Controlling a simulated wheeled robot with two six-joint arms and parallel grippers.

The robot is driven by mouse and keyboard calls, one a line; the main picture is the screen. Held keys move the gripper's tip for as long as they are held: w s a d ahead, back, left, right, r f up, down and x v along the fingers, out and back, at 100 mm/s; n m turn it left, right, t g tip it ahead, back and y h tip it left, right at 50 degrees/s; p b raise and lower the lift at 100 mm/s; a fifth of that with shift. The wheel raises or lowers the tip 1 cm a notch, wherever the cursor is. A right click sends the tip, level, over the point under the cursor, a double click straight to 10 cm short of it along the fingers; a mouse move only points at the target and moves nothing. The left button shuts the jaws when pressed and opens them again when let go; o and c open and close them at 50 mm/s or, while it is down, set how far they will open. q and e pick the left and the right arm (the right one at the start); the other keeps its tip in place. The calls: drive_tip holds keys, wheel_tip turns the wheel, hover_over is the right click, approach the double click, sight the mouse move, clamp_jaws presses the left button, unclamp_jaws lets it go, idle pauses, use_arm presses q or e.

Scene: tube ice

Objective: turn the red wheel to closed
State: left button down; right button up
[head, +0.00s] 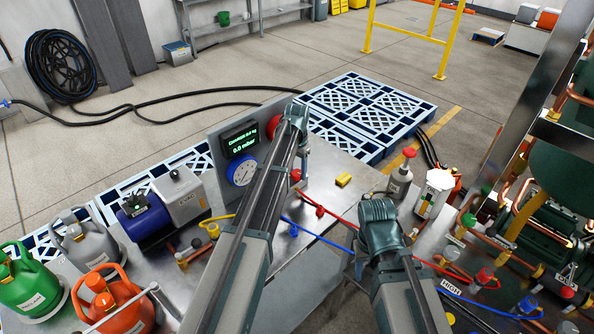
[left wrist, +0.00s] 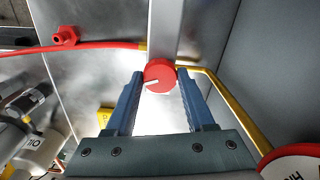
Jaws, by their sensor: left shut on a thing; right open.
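The red wheel (left wrist: 158,76) is a small round knob with a white pointer mark that points left in the left wrist view. It sits at the end of a pale bar, above the metal bench. In the head view it shows as a red spot (head: 296,175) below my left wrist. My left gripper (left wrist: 160,80) has its two blue fingers on either side of the wheel, shut on it. In the head view its fingers are mostly hidden by the wrist. My right gripper (head: 380,228) is open and empty, low at the right of the bench.
A panel holds a display (head: 240,142) reading 0.0 mbar, a blue gauge (head: 242,170) and a red gauge (head: 273,126). Red hose (left wrist: 100,46) and yellow pipe (left wrist: 222,92) run close to the wheel. A yellow block (head: 343,180) lies on the bench. Copper pipework stands right.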

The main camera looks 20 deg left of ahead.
sight(297, 173)
use_arm(q)
drive_tip(key=shift+m, duration=2.2)
drive_tip(key=shift+c, duration=1.3)
unclamp_jaws()
wheel_tip(297, 173, up, 14)
drive_tip(key=p, duration=1.4)
drive_tip(key=shift+f, duration=0.1)
